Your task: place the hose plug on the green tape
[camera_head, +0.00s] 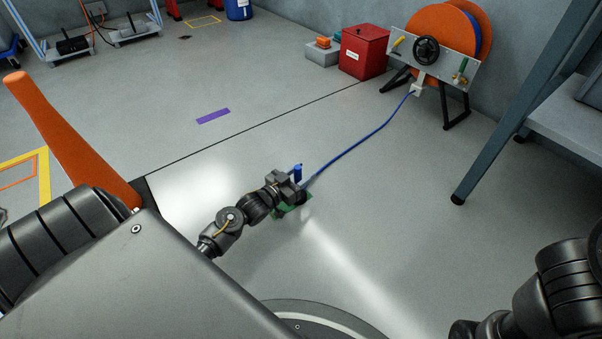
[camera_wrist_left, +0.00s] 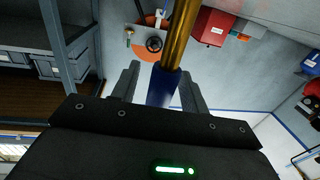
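The hose plug (camera_head: 297,172) shows as a short blue piece standing up at my left gripper (camera_head: 290,190), low over the floor. In the left wrist view the plug has a blue part (camera_wrist_left: 162,88) and a long brass part (camera_wrist_left: 178,35), and it lies tilted between the two fingers of my left gripper (camera_wrist_left: 160,85). A thin gap seems to show on its left side, so I cannot tell how firmly the fingers hold it. The green tape (camera_head: 281,211) lies on the floor under the gripper, largely hidden by it. My right gripper is out of view.
A blue hose (camera_head: 352,147) runs along the floor to the orange reel (camera_head: 410,28) at the back right. A red box (camera_head: 364,52) stands beside it. Purple tape (camera_head: 213,116) lies further left. A table leg (camera_head: 510,110) stands at right. The middle floor is clear.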

